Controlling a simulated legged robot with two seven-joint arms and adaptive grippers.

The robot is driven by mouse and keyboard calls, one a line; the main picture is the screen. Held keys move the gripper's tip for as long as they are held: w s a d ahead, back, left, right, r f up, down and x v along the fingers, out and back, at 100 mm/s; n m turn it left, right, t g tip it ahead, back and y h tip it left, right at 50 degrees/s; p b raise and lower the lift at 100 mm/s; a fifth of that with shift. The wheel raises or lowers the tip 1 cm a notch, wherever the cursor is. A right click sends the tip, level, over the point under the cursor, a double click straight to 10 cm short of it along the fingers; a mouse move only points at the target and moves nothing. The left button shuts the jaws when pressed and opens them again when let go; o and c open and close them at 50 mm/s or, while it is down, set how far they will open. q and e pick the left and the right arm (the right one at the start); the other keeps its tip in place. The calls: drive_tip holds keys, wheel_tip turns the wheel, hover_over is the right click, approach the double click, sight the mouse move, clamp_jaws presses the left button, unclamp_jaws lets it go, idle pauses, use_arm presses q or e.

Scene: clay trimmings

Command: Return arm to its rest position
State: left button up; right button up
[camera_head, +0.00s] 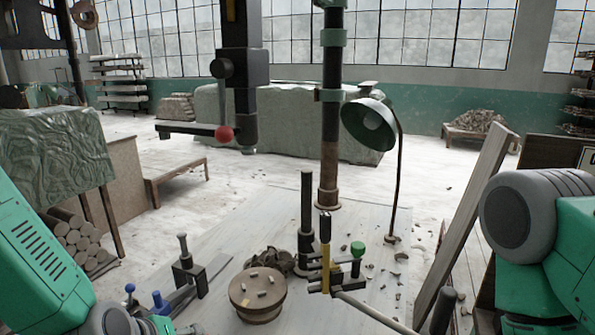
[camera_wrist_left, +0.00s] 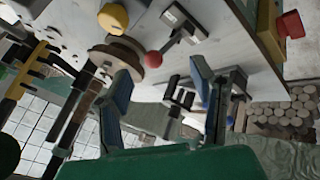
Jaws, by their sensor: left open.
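My left arm comes in at the lower left of the head view, with its gripper (camera_head: 146,295) low near the bottom edge. Two blue-tipped fingers show there. In the left wrist view the gripper (camera_wrist_left: 163,85) has its two blue-padded fingers spread apart, with nothing held between them. A round brown turntable (camera_head: 257,294) with small clay pieces on top stands to the right of the gripper, apart from it. My right arm shows at the right edge of the head view; its gripper is out of the picture.
A dark heap of trimmings (camera_head: 270,261) lies behind the turntable. A black clamp-like stand (camera_head: 188,268), a post with yellow and green parts (camera_head: 326,256) and a green lamp (camera_head: 369,127) stand around it. Stacked logs (camera_head: 78,238) are at left. A plank (camera_head: 467,220) leans at right.

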use_arm(q)
drive_tip(key=s+a+f+m+g+y+b, duration=0.1)
drive_tip(key=s+a+f+m+g+b, duration=0.1)
drive_tip(key=s+f, duration=0.9)
drive_tip(key=s+a+f+m+g+y+b, duration=0.1)
drive_tip(key=s+a+f+m+g, duration=0.3)
drive_tip(key=s+f, duration=0.7)
drive_tip(key=s+a+b, duration=0.1)
drive_tip(key=s+a, duration=0.1)
drive_tip(key=s, duration=0.1)
drive_tip(key=shift+f+m, duration=0.3)
drive_tip(key=shift+f, duration=0.1)
drive_tip(key=shift+d, duration=0.1)
